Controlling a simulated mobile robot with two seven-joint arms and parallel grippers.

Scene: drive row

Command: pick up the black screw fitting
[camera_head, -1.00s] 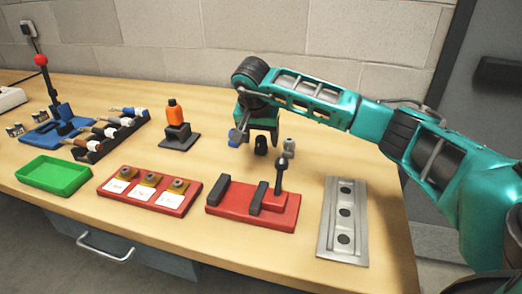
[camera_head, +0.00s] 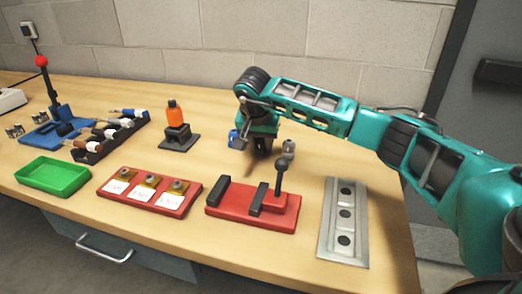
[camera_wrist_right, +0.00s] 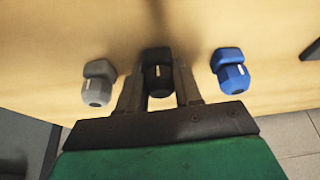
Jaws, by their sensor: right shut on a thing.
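The black screw fitting (camera_wrist_right: 158,78) is between the two fingers of my right gripper (camera_wrist_right: 159,92) in the right wrist view. The fingers are shut on it. A grey fitting (camera_wrist_right: 97,83) stands to its left and a blue fitting (camera_wrist_right: 230,70) to its right, both apart from the fingers. In the head view my right gripper (camera_head: 262,147) is low over the bench, with the blue fitting (camera_head: 234,139) left of it and the grey fitting (camera_head: 288,148) right of it. The gripper hides most of the black fitting there. My left gripper is out of view.
A red fixture with a black-knobbed lever (camera_head: 280,178) stands close in front of the gripper.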

